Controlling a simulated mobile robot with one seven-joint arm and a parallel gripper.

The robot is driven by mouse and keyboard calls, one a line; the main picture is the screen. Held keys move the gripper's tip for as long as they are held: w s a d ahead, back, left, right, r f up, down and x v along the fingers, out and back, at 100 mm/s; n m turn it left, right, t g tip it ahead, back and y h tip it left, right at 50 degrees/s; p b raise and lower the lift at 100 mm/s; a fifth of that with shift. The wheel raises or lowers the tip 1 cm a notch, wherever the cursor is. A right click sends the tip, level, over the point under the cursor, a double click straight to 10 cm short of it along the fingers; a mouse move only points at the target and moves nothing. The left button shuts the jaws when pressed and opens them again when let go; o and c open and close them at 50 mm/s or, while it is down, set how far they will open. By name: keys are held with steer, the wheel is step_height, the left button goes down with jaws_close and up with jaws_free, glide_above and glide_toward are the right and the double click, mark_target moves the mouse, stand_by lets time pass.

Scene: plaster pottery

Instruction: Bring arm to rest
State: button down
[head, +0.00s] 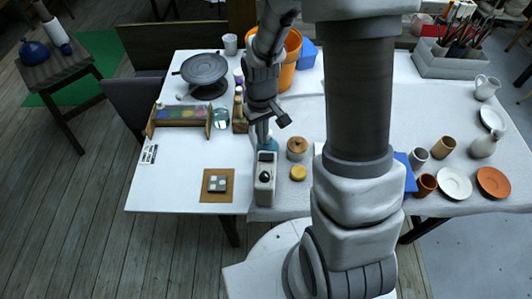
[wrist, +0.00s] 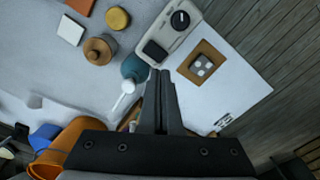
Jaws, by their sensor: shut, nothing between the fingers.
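My gripper (head: 263,143) is shut and empty, and it points down over the white table (head: 175,185). In the wrist view its two fingers (wrist: 160,75) lie together with nothing between them. Below the fingertips in the head view is a grey box with a dark screen and black knob (head: 265,180); it also shows in the wrist view (wrist: 173,32). A teal bottle with a white nozzle (wrist: 134,68) is just left of the fingers in the wrist view and is partly hidden behind my gripper in the head view.
Near the gripper are a brown lidded jar (head: 297,148), a yellow round piece (head: 298,173) and a brown board with a grey tile (head: 217,185). A dark turntable (head: 204,69) and orange bucket (head: 291,50) stand behind. Cups and plates stand right. The left front table is mostly clear.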

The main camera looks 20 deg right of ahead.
stand_by(0.3)
steer(key=s+r+m+t, duration=0.1)
steer(key=s+r+t, duration=0.25)
steer(key=r, duration=1.25)
steer(key=s+r+m+t, duration=0.1)
steer(key=s+r+t, duration=0.1)
steer(key=s+r, duration=0.7)
steer(key=shift+s+r, duration=0.15)
steer(key=shift+s, duration=0.55)
